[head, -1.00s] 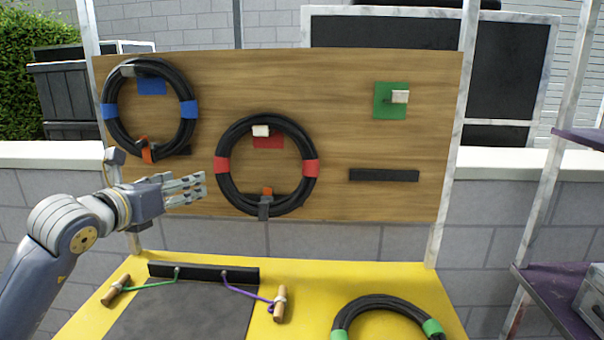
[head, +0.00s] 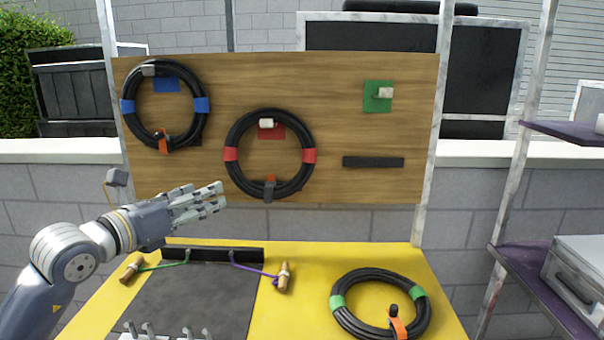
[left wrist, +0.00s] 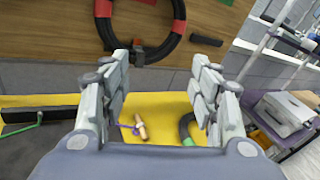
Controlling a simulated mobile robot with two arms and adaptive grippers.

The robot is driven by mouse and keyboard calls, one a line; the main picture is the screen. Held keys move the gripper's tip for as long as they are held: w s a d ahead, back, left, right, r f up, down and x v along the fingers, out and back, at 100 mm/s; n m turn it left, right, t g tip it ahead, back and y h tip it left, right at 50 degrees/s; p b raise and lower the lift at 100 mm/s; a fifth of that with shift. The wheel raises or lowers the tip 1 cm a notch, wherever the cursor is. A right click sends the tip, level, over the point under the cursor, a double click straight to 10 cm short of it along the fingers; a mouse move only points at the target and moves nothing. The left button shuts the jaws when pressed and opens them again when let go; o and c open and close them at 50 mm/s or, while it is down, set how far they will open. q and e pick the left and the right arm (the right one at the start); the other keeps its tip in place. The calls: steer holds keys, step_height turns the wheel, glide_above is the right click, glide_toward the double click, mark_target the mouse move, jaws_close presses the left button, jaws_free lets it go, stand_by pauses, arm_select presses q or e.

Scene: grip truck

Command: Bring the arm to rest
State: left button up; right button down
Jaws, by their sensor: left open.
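My left gripper (head: 217,197) is open and empty. In the head view it is in front of the lower left of the wooden board, above the yellow bed. In the left wrist view its fingers (left wrist: 161,62) stand wide apart with nothing between them. The red-taped black coil (head: 230,155) hangs on the board, just beyond the fingertips in the picture; its lower part shows in the left wrist view (left wrist: 110,38). The blue-taped coil (head: 127,122) hangs at upper left.
The green-taped coil (head: 345,318) lies on the yellow bed (head: 300,315) at right. A dark bar (head: 212,255) holds two cords with wooden handles. The green patch (head: 370,97) has an empty peg. A shelf with a grey case (head: 580,275) stands at right.

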arm_select(q)
steer(key=s+d+r+n+t+h, duration=0.3)
steer(key=s+d+n+t+h, duration=0.25)
steer(key=s+n+h, duration=0.35)
steer(key=s+a+f+n+g+y, duration=0.2)
steer(key=a+f+n+y, duration=0.6)
steer(key=f+n+y, duration=0.4)
steer(key=s+a+f+n+g+y, duration=0.2)
steer(key=a+f+n+y, duration=0.5)
steer(key=f+n+y, duration=0.5)
steer(key=s+d+f+n+g+h, duration=0.2)
steer(key=s+f+n+g+h, duration=0.2)
steer(key=s+f+g, duration=0.55)
steer(key=s+d+f+g+h, duration=0.2)
steer(key=s+d+f, duration=0.1)
steer(key=s+f, duration=0.4)
steer(key=s+d+f+g+h, duration=0.1)
steer(key=s+d+f, duration=0.2)
steer(key=s+f, duration=0.35)
step_height(320, 180, down, 26)
steer(key=s+r+g, duration=0.1)
steer(key=s+g, duration=0.1)
steer(key=s, duration=0.1)
steer(key=s+a+f+g, duration=0.1)
steer(key=s+a+f, duration=0.1)
steer(key=s+f, duration=1.5)
steer(key=shift+a+f+m, duration=0.2)
steer(key=shift+a+m, duration=0.05)
steer(key=shift+m, duration=0.05)
